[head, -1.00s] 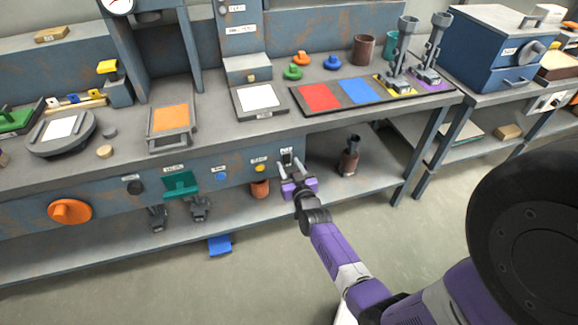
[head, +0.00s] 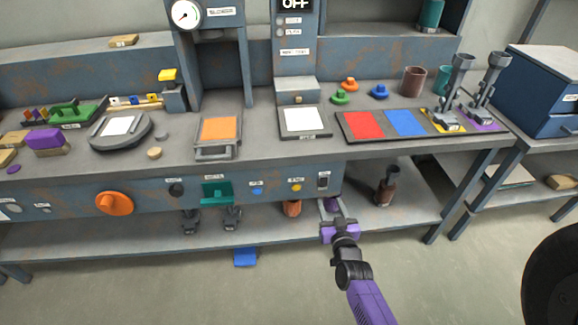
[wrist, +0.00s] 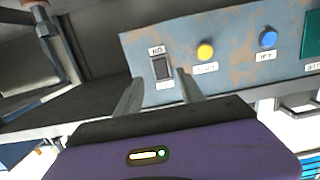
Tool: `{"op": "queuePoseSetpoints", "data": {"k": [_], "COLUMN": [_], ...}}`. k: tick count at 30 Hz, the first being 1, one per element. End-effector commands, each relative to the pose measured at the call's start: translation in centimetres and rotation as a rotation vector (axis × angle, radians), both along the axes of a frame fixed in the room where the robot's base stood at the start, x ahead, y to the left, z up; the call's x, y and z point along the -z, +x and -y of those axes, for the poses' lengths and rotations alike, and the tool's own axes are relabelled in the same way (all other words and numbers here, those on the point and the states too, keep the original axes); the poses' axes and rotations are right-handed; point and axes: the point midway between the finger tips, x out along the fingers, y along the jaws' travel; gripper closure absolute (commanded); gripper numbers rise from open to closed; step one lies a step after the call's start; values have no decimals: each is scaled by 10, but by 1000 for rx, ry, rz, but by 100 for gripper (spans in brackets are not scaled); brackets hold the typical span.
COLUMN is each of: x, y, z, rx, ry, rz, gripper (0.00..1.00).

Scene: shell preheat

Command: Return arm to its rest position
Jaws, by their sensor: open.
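My gripper (head: 332,204) is open, in front of the bench's front panel. In the head view its fingertips show just below the dark rocker switch (head: 323,181). In the wrist view the two grey fingers of my gripper (wrist: 157,84) stand apart with nothing held between them. The switch (wrist: 161,68) shows there beyond the gap, on the blue panel. I cannot tell how far the fingertips are from the panel. My purple arm reaches up from the bottom of the head view. A display (head: 295,4) above the bench reads OFF.
A yellow button (head: 296,187), a blue button (head: 257,190) and an orange knob (head: 115,203) sit on the panel. A lower shelf (head: 270,227) runs under the bench, with a brown bottle (head: 386,187) on it. Open floor lies in front.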

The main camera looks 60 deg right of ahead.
Motion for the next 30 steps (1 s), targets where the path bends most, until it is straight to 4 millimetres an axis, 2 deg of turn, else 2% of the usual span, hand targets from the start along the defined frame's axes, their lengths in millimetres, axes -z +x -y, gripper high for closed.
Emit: {"op": "queuePoseSetpoints", "data": {"k": [8,11,12,14,17,23,30], "x": [0,-16,-27,-42,-62,-98,-149], "y": [0,5,6,3,-1,-16,-57], "z": [0,3,4,-3,-35,-117,-226], "rx": [1,-2,-4,-12,-55,-182,-386], "ry": [10,-1,-12,-24,-33,-32,-11], "rz": [10,39,55,74,93,104,78], "gripper": [55,55,55,55,55,55,55]}}
